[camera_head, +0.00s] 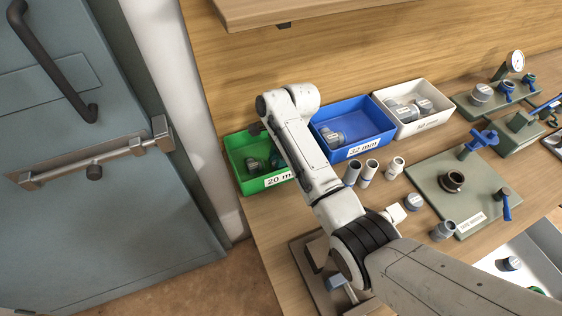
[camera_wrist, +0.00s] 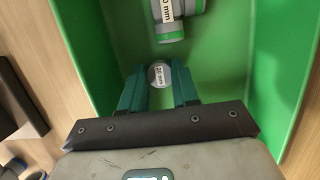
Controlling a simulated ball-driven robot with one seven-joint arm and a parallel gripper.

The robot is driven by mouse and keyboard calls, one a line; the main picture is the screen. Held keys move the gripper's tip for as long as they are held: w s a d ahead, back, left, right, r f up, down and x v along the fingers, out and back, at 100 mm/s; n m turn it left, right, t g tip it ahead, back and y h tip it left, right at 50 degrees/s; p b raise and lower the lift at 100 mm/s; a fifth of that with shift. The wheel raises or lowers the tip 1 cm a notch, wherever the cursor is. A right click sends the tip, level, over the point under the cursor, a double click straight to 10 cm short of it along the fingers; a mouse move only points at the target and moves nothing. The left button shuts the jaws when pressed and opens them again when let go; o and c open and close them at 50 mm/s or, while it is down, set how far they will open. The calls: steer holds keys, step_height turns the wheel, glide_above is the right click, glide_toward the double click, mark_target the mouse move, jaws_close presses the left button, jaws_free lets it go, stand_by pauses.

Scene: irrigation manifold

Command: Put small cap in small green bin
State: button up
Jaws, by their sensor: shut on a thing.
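The small green bin (camera_head: 237,146) stands on the bench at the left of the head view, with a "20 mm" label on its front. Its green wall fills much of the wrist view (camera_wrist: 226,70). My gripper (camera_wrist: 158,82) is over the bin, its two dark green fingers shut on the small cap (camera_wrist: 160,74). The cap is round and grey with a pale marked top. In the head view my arm hides the cap and most of the gripper. A grey-and-green fitting (camera_wrist: 178,18) lies in the bin beyond the fingertips.
A blue "32 mm" bin (camera_head: 374,118) stands right of the green bin, and a white bin (camera_head: 440,98) beyond it; both hold grey fittings. Loose pipe pieces (camera_head: 369,170) stand in front. A green-grey plate (camera_head: 428,180) with a blue valve lies to the right.

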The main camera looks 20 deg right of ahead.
steer(key=shift+a+r, duration=0.1)
steer(key=o, duration=1)
steer(key=p+v, duration=0.2)
steer(key=v, duration=1)
